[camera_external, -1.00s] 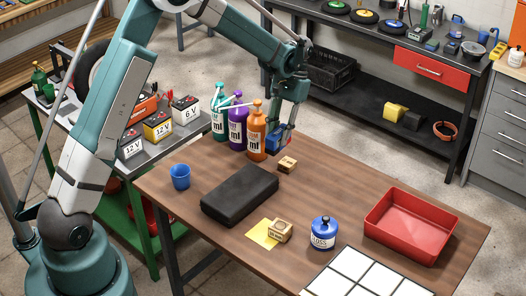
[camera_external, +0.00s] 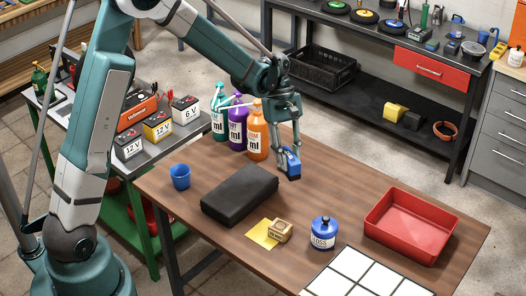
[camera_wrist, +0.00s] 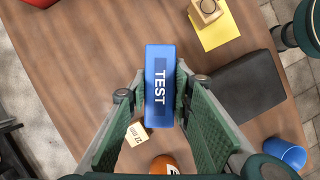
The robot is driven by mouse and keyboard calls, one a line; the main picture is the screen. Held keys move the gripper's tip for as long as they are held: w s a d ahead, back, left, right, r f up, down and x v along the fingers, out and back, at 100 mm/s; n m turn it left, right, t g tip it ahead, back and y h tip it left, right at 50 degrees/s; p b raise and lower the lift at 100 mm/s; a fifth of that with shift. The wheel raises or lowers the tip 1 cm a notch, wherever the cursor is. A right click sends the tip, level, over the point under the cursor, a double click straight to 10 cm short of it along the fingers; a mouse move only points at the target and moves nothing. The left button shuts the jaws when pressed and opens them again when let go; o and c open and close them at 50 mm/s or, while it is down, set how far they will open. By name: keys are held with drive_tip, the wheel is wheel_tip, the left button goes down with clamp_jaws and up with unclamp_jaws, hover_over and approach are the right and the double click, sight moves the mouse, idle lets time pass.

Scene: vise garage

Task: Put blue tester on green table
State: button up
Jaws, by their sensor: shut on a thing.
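The blue tester (camera_external: 292,164), a blue box marked TEST, is held between the fingers of my gripper (camera_external: 286,150) over the back part of the brown table. Its height above the tabletop is hard to judge. In the wrist view the tester (camera_wrist: 160,85) sits between both green finger pads, its lettered face toward the camera. The green table (camera_external: 110,214) stands at the left, with a grey top and green frame; my arm hides part of it.
Batteries (camera_external: 158,126) and a red-orange box occupy the green table's top. A blue cup (camera_external: 180,177), black case (camera_external: 240,194), wooden block (camera_external: 280,231), blue jar (camera_external: 324,234) and red tray (camera_external: 411,225) are on the brown table.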

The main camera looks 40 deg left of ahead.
sight(292, 165)
drive_tip(key=s+d+n, duration=0.1)
drive_tip(key=n, duration=0.1)
drive_tip(key=s+d+n+t+b, duration=0.1)
drive_tip(key=s+d+n+t, duration=0.1)
drive_tip(key=d+n, duration=0.1)
drive_tip(key=shift+s+n+h+b, duration=0.2)
drive_tip(key=shift+n+h+b, duration=0.1)
drive_tip(key=shift+b, duration=0.05)
drive_tip(key=shift+f+b, duration=0.45)
drive_tip(key=shift+f, duration=2.65)
drive_tip(key=shift+f, duration=0.1)
drive_tip(key=shift+f+b, duration=0.3)
drive_tip(key=shift+f, duration=1.5)
drive_tip(key=shift+f, duration=0.15)
drive_tip(key=o, duration=1)
drive_tip(key=shift+r, duration=0.25)
